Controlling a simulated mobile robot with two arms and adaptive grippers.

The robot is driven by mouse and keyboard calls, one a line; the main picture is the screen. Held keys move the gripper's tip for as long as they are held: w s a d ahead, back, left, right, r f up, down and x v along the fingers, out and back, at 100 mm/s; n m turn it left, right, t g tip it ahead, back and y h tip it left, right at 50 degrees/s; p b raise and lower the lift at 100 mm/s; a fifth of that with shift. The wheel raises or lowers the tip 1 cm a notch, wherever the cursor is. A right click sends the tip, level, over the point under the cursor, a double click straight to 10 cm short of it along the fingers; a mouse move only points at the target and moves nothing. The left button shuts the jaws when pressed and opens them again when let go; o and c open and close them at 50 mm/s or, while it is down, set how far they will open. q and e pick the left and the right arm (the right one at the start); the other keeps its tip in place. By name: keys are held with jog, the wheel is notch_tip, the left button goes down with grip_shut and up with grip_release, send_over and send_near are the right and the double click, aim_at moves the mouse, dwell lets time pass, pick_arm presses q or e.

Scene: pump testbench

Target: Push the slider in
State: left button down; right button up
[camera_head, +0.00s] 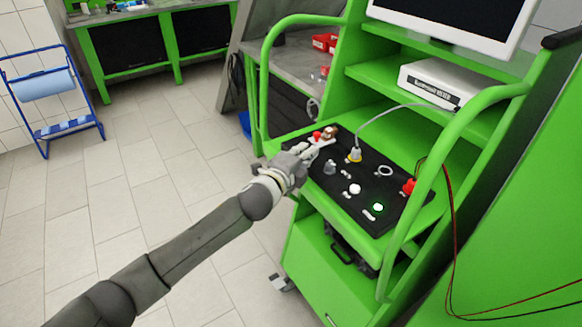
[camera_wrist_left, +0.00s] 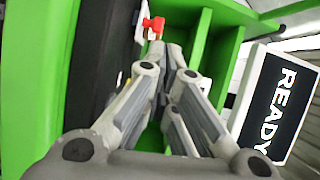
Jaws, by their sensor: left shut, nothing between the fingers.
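My left gripper (camera_head: 309,150) is at the far left corner of the black control panel (camera_head: 338,183), with its fingers together and empty. In the left wrist view the closed fingertips (camera_wrist_left: 173,52) point toward a small red part (camera_wrist_left: 153,25) by a white piece. In the head view this red part (camera_head: 317,135) sits beside a brass-coloured fitting (camera_head: 330,131), just beyond the fingertips. I cannot tell whether they touch. I cannot clearly make out which part is the slider; the gripper covers some of that corner. My right gripper is not in view.
The panel also bears a grey knob (camera_head: 330,167), a yellow-based plug (camera_head: 355,155) with a grey cable, a white button (camera_head: 355,188), a green-lit button (camera_head: 378,208) and a red knob (camera_head: 409,187). Green frame tubes (camera_head: 264,95) rise around it. A monitor (camera_wrist_left: 275,103) reads READY.

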pick_arm(q)
jog(key=v, duration=0.6)
jog(key=shift+s+a+b, duration=0.3)
jog(key=shift+s+b, duration=0.05)
jog(key=shift+b, duration=0.05)
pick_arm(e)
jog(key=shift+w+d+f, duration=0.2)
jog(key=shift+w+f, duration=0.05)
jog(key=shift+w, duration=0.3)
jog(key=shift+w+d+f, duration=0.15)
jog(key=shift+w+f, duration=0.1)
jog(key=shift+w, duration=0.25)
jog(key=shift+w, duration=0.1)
